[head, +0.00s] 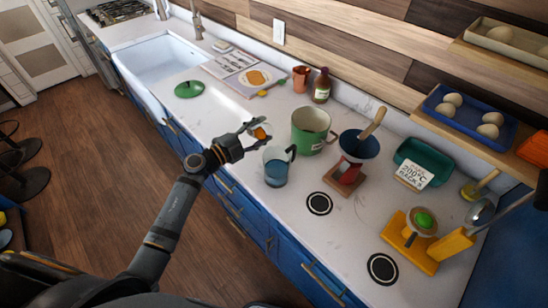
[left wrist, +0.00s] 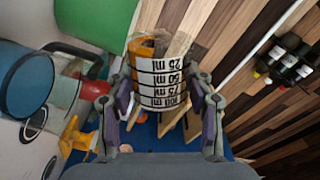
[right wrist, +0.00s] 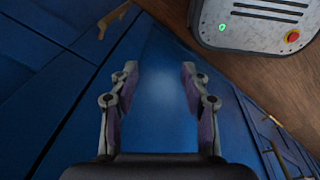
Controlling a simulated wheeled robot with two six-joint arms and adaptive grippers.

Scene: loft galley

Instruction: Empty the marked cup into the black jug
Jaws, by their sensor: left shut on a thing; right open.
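The marked cup (left wrist: 162,75) is clear with black-and-white measure bands and something orange inside. My left gripper (head: 258,136) is shut on it and holds it above the counter; the fingers partly hide the cup (head: 262,132) in the head view. The jug with a dark handle (head: 275,168) stands upright on the counter, just below and right of the left gripper in the head view. It looks see-through with a bluish tint. The cup and jug are apart. My right gripper (right wrist: 155,100) is open and empty in front of blue cabinet fronts.
A green lid (head: 189,89) lies near the sink (head: 165,62). Two black-ringed discs (head: 319,204) mark the counter in front.

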